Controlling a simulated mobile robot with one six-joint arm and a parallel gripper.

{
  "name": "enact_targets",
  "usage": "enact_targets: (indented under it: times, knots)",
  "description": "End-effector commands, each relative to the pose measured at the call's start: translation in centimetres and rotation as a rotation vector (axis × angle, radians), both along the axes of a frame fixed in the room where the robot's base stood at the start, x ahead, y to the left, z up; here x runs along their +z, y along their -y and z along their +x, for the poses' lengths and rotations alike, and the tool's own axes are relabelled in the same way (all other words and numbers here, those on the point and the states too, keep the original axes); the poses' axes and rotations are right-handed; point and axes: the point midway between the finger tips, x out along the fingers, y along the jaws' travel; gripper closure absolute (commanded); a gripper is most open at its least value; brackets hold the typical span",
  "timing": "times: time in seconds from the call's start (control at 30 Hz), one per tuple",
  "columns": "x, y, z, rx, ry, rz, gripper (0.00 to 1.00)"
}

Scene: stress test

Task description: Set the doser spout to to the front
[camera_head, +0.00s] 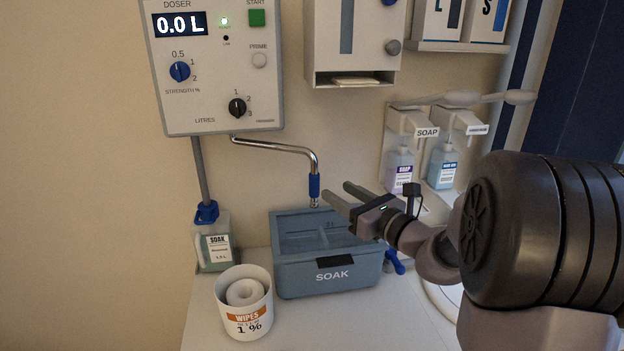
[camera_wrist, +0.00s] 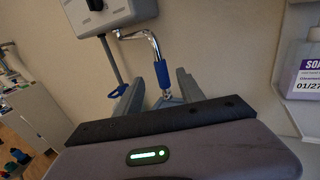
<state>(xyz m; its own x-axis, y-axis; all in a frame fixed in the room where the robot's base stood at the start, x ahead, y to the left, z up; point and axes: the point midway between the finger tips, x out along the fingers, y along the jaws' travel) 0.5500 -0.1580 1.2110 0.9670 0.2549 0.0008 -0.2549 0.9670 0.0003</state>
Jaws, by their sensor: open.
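The doser (camera_head: 218,70) is a pale wall box with a display reading 0.0 L. Its chrome spout (camera_head: 277,147) leaves the underside, runs to the right and bends down. A blue sleeve (camera_head: 314,186) covers its lower end, above the SOAK tub. My gripper (camera_head: 336,192) is open and empty, just right of the sleeve in the head view. In the wrist view the blue sleeve (camera_wrist: 162,76) appears between the two fingers of my gripper (camera_wrist: 158,90), beyond or near their tips. I cannot see contact.
The grey-blue SOAK tub (camera_head: 325,277) stands below the spout. A white wipes tub (camera_head: 241,325) and a soak bottle (camera_head: 216,246) stand at left. Soap dispensers (camera_head: 402,125) hang at right. The front of the counter (camera_head: 335,330) is clear.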

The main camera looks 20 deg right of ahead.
Motion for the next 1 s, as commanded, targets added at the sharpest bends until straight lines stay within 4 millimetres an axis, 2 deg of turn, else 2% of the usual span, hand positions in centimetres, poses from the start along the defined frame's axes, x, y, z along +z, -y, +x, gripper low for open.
enact_targets:
  times: [0.03, 0.2, 0.33, 0.5, 0.77, 0.87, 1.0]
  knots:
    - [-0.2, -0.6, 1.4, 0.005, 0.000, 0.000, 0.54]
    - [-0.2, -1.7, 5.8, 0.004, 0.000, -0.001, 0.54]
    - [-0.1, -2.3, 8.2, 0.002, 0.000, 0.000, 0.54]
    - [-0.1, -2.6, 9.7, 0.001, -0.001, -0.001, 0.54]
    - [0.0, -2.7, 9.9, 0.001, -0.001, -0.001, 0.54]
    - [0.0, -2.7, 9.9, 0.001, -0.002, -0.001, 0.70]
    - [0.0, -2.7, 9.9, 0.001, -0.002, -0.001, 0.97]
